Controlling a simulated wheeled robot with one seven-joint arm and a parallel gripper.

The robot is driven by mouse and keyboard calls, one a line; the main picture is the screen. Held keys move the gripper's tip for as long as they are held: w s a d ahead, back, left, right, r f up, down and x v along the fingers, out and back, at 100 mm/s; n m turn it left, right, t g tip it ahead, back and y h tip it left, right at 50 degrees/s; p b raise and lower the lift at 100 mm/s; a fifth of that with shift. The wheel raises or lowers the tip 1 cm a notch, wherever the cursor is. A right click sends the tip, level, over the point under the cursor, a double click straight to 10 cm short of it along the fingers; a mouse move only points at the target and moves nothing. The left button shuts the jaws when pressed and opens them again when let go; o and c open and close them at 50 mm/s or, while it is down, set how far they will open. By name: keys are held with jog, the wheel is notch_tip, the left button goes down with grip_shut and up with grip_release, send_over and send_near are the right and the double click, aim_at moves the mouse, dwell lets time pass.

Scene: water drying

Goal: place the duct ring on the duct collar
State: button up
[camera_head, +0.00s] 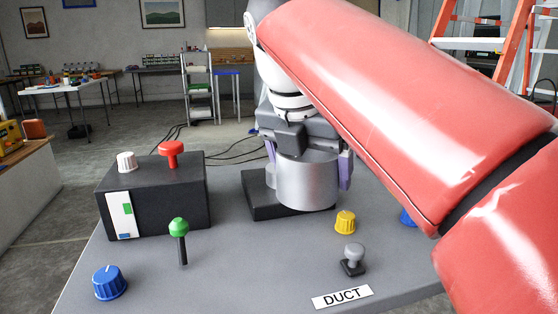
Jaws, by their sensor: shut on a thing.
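The duct ring (307,186), a wide silver cylinder, is upright at the back middle of the grey table. My gripper (308,175) points down from above and is shut on it, with a purple-grey finger on its left and right sides. The ring is over a flat black base (262,207). I cannot make out a separate duct collar; the ring and my gripper may hide it. I cannot tell whether the ring touches the base or hangs just above it.
A black box (155,205) with white and red knobs stands left. A green-topped lever (180,240), a blue knob (109,283), a yellow knob (345,222), a grey knob (353,259) and a DUCT label (342,297) are in front. My red arm covers the right side.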

jog(key=w, duration=0.3)
jog(key=w+a+p, duration=0.1)
jog(key=w, duration=0.3)
jog(key=w+a+p, duration=0.1)
jog(key=w, duration=0.3)
jog(key=shift+w+a, duration=0.2)
jog(key=shift+w, duration=0.15)
jog(key=shift+f+b, duration=0.7)
jog(key=shift+f, duration=1.05)
jog(key=shift+f, duration=0.15)
jog(key=o, duration=0.9)
jog(key=shift+c, duration=0.2)
